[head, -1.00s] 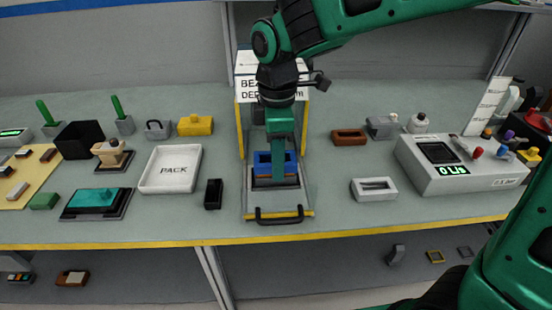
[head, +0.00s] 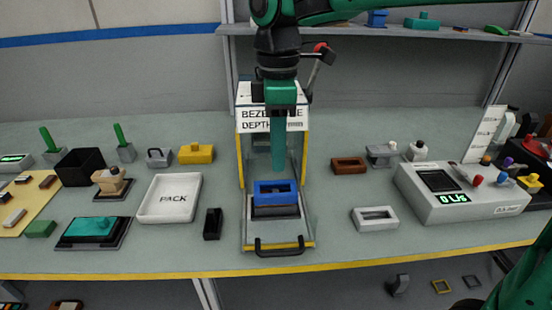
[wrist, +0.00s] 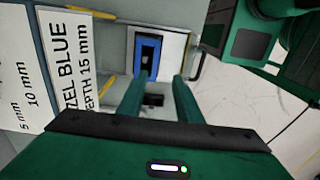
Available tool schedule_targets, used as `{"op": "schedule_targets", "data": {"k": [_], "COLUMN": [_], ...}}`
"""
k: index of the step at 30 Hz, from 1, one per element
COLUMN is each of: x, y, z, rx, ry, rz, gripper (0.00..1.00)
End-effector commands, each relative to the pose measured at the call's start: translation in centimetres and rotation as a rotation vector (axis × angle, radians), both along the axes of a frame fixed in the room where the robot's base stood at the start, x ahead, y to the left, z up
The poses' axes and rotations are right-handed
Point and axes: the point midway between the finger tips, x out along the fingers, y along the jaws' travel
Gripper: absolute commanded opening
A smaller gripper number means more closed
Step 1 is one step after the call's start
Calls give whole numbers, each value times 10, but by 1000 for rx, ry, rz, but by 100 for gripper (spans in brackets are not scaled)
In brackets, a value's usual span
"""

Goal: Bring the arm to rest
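My green gripper (head: 278,168) points down above the front of the press-like fixture in the middle of the bench. In the wrist view its two fingers (wrist: 158,80) stand apart with nothing between them, so it is open. A blue bezel (head: 262,188), a rectangular frame with a dark opening, sits on a dark block in the fixture (head: 249,228), below and apart from the fingertips. The bezel also shows beyond the fingers in the wrist view (wrist: 137,56). A white sign (head: 258,119) on the fixture is partly hidden behind my gripper.
A white PACK tray (head: 158,212) and a black holder (head: 212,224) stand left of the fixture. A brown bezel (head: 348,164), a white bezel (head: 391,224) and a grey gauge box (head: 470,212) stand right. A shelf (head: 400,32) runs behind my arm.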

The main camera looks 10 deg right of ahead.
Motion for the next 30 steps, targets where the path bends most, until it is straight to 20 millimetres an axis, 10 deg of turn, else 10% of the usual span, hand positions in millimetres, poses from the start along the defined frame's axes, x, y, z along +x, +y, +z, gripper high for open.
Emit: {"op": "schedule_targets", "data": {"k": [13,22,30], "x": [2,-22,-117], "y": [-21,-186,-313], "z": [-3,-38,-91], "rx": [-5,-23,-20], "ry": [-2,-18,-11], "rz": [-86,-830,-1628], "gripper": [32,32,32]}}
